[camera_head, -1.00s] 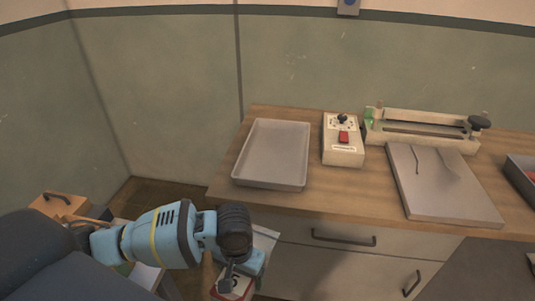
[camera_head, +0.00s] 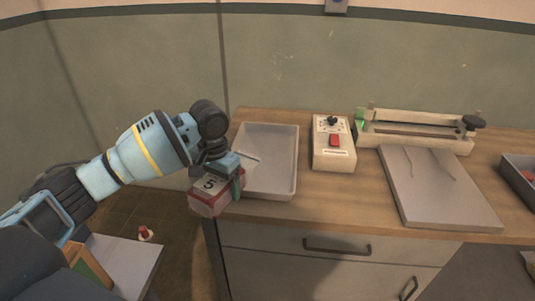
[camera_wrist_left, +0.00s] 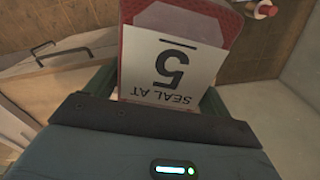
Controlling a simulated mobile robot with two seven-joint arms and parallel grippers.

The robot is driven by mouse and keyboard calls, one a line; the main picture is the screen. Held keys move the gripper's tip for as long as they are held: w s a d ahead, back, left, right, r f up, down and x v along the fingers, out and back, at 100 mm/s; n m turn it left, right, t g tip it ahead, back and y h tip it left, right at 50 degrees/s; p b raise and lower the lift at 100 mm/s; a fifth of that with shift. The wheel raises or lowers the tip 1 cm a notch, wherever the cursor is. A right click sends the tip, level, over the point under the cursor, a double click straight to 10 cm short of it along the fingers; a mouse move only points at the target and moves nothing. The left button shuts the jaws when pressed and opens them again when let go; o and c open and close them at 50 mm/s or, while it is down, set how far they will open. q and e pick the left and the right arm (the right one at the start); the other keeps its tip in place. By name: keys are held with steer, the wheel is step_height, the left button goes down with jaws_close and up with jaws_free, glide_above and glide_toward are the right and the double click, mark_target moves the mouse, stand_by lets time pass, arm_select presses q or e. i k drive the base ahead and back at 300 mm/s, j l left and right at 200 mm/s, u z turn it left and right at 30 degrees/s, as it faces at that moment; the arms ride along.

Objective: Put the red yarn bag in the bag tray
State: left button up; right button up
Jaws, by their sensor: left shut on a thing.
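The red yarn bag (camera_head: 208,200) has a white label with a large 5. In the left wrist view the bag (camera_wrist_left: 221,19) hangs between the fingers, and its label reads "SEAL AT 5". My left gripper (camera_head: 226,174) is shut on the bag and holds it in the air at the left front corner of the bench. The bag tray (camera_head: 286,187) is a shallow grey tray on the left end of the bench. The bag is beside its left front corner, and the gripper hides part of that side. My right gripper is not in view.
A control box (camera_head: 333,155) with a red switch stands right of the tray. A sealer-like device (camera_head: 415,140) is behind a grey plate (camera_head: 440,200). A low table (camera_head: 125,262) and a small red-and-white item (camera_head: 146,234) are at lower left.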

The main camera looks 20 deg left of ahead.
mark_target(264, 156)
steer(key=i, duration=0.85)
